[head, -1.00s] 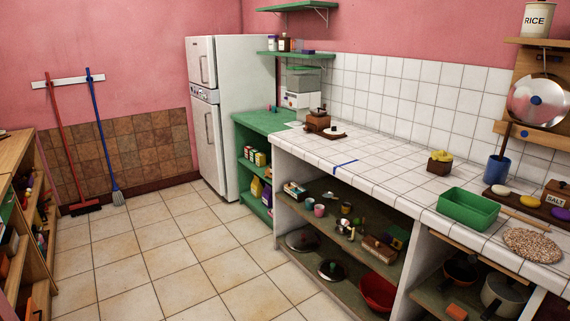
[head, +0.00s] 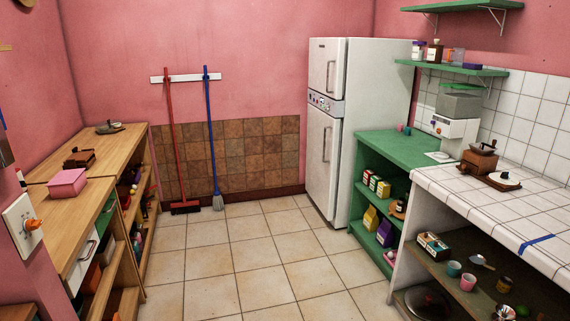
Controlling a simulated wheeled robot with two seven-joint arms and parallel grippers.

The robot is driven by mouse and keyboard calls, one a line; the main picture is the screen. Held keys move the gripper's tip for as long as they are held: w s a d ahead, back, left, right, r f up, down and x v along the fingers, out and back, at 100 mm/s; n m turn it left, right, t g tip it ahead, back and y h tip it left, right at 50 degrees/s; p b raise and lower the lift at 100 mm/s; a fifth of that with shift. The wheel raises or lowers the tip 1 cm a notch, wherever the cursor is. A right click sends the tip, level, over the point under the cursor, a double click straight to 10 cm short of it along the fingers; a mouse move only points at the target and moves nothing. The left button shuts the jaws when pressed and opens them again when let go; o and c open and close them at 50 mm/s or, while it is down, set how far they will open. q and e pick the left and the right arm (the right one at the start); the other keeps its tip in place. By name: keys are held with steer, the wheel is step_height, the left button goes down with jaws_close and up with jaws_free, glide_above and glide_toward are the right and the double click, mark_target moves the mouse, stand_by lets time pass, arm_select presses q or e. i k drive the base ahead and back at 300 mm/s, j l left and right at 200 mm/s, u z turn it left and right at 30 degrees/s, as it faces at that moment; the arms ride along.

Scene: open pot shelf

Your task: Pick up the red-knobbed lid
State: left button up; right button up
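No lid with a clearly red knob can be made out. In the head view, a dark round lid (head: 428,303) lies on the bottom shelf under the tiled counter, partly cut off by the picture's lower edge; its knob colour is too dim to tell. A pale lid-like disc with a dark knob (head: 505,180) lies on the tiled counter by the wooden grinder. A small grey round thing with a knob (head: 108,128) sits at the far end of the left wooden counter; it is too small to identify. Neither of my grippers is in view.
The tiled counter (head: 478,208) and green cabinet (head: 398,149) stand at right, beside the fridge (head: 326,130). A wooden counter (head: 84,210) with a pink box (head: 67,182) runs along the left. The tiled floor (head: 255,255) between them is clear.

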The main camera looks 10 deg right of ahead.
mark_target(426, 302)
steer(key=i+z, duration=0.15)
steer(key=i, duration=0.3)
steer(key=i+j+z, duration=0.1)
steer(key=i, duration=0.35)
steer(key=i+j+z, duration=0.15)
steer(key=i, duration=0.3)
steer(key=i+j+z, duration=0.25)
steer(key=i+z, duration=0.25)
steer(key=i+j+z, duration=0.25)
steer(key=z, duration=0.25)
steer(key=i+j+z, duration=0.25)
steer(key=j+z, duration=0.25)
steer(key=i+j+z, duration=0.15)
steer(key=j, duration=0.3)
steer(key=i+j+z, duration=0.15)
steer(key=j, duration=0.3)
